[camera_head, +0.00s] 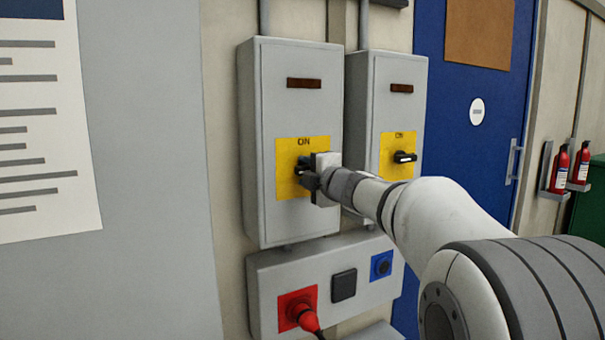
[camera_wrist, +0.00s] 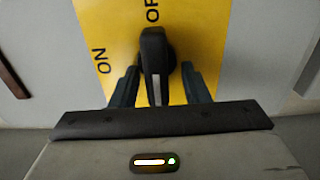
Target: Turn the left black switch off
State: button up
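The left black switch (camera_head: 300,162) sits on a yellow plate (camera_head: 288,180) marked ON at the top, on the left grey box. In the wrist view the switch (camera_wrist: 154,55) is a dark handle with a pale stripe; its far end lines up with the partly hidden OFF lettering, while ON is off to the left. My gripper (camera_head: 308,172) is at the switch and covers part of it. In the wrist view my gripper (camera_wrist: 158,70) has one finger on each side of the handle, with a visible gap on the right; contact on the left is unclear.
A right grey box (camera_head: 365,95) carries a similar black switch (camera_head: 404,157) on yellow. Below is a socket panel (camera_head: 270,265) with a red plug (camera_head: 303,314) and a blue socket (camera_head: 381,265). A blue door (camera_head: 470,130) and fire extinguishers (camera_head: 560,170) stand further right.

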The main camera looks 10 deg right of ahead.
jog(key=v, duration=0.7)
jog(key=shift+s, duration=0.35)
jog(key=shift+d, duration=0.1)
jog(key=s+d+f+m+g+h+p, duration=0.4)
jog(key=s+f+m+g+h+p, duration=0.4)
jog(key=s+f+m, duration=0.7)
jog(key=s+a+f+m+g+y, duration=0.1)
jog(key=s+a+f+m+g, duration=0.2)
jog(key=s, duration=0.4)
jog(key=s+a+f+m+g+y+p, duration=0.1)
jog(key=s+a+f+m+g, duration=0.2)
jog(key=s, duration=0.4)
jog(key=shift+s+a+f+m+g, duration=0.3)
jog(key=shift+s+f+m, duration=0.1)
jog(key=shift+f, duration=0.15)
